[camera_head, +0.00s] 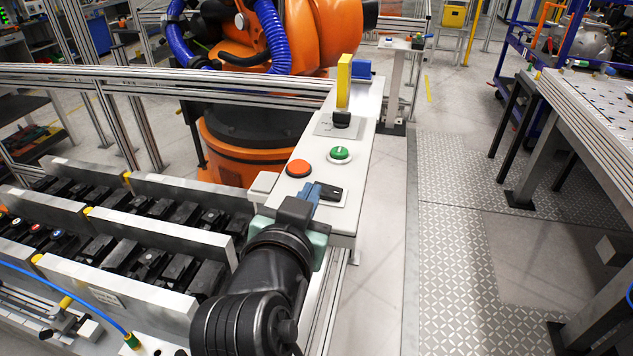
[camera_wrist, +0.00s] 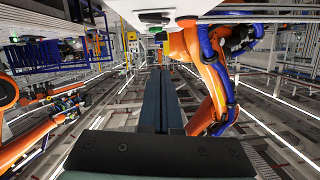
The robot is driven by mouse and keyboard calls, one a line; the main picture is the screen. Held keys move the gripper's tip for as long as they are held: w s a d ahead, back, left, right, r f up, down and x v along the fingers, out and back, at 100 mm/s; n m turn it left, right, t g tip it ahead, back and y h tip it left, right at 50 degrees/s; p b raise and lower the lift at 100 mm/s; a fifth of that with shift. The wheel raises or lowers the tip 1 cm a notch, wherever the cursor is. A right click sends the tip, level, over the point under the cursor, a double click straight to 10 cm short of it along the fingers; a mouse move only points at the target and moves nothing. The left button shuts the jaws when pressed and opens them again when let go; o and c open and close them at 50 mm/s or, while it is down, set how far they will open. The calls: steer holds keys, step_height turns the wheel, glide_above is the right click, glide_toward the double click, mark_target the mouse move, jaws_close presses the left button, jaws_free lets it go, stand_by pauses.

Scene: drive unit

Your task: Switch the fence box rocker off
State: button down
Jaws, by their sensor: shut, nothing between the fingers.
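The fence box (camera_head: 367,135) is a long pale housing on the rail in the head view. At its near end a black rocker (camera_head: 331,193) sits on a light plate. My gripper (camera_head: 313,190) is shut and empty, its blue-grey fingers just left of the rocker in the picture and partly covering its plate. I cannot tell whether they touch it, or which way the rocker is set. In the wrist view the closed fingers (camera_wrist: 161,95) point away along the middle.
An orange-red button (camera_head: 298,168), a green knob (camera_head: 340,153) and a black-based yellow upright (camera_head: 343,82) stand farther along the box. An orange robot (camera_head: 230,135) is behind the rail. A conveyor with black parts (camera_head: 140,220) lies left.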

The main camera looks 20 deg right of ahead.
steer(key=p, duration=0.3)
glide_above(327, 191)
steer(key=s+a, duration=0.1)
steer(key=shift+a+f, duration=0.2)
steer(key=shift+f, duration=0.85)
steer(key=f, duration=0.1)
steer(key=f+p, duration=0.1)
steer(key=shift+a+f, duration=0.3)
steer(key=shift+f, duration=0.1)
steer(key=shift+a+f, duration=0.1)
steer(key=shift+f, duration=0.6)
